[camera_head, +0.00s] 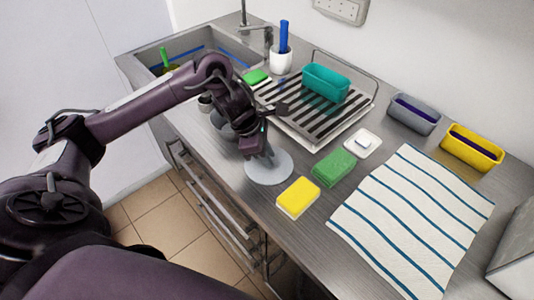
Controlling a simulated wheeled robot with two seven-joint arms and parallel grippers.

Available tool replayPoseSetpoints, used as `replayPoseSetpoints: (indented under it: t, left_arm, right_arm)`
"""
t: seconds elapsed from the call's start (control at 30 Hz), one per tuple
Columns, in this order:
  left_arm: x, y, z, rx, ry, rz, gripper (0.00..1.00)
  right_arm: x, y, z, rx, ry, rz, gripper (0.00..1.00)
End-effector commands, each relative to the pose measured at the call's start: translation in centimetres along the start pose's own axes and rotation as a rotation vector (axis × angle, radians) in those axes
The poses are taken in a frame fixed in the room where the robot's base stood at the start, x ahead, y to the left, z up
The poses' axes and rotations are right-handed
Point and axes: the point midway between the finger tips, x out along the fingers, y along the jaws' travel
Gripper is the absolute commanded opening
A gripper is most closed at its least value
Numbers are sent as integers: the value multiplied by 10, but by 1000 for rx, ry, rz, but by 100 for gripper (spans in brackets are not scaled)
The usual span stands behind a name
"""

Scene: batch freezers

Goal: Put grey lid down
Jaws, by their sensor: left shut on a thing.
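The grey lid (268,171) is a flat round disc at the front part of the counter, left of the yellow sponge. My left gripper (268,152) points down over the lid and is shut on it near its middle. The lid looks level and at or just above the counter; I cannot tell whether it touches. The gripper hides part of the lid's far side. My right gripper is not in view.
A yellow sponge (298,198) and a green sponge (334,167) lie right of the lid. Grey cups (222,119) stand behind my gripper. A drying rack holds a teal container (326,82). A striped towel (410,220) covers the right side. The counter's front edge is close.

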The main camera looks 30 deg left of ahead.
Motion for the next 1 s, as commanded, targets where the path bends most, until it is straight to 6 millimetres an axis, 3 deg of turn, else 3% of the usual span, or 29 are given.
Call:
replayPoseSetpoints:
  t: [0.03,0.17,0.57,0.7,1.0]
  left_arm:
    - [0,0,0,0,1,-1,24]
    - [0,0,0,0,1,-1,41]
    - [-8,1,0,2,-1,3,42]
    - [-32,2,0,3,0,7,42]
    - [-98,1,1,0,1,5,42]
  right_arm:
    - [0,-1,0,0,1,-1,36]
    - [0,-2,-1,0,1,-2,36]
    - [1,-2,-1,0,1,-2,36]
    - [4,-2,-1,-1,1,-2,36]
    - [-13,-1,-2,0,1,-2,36]
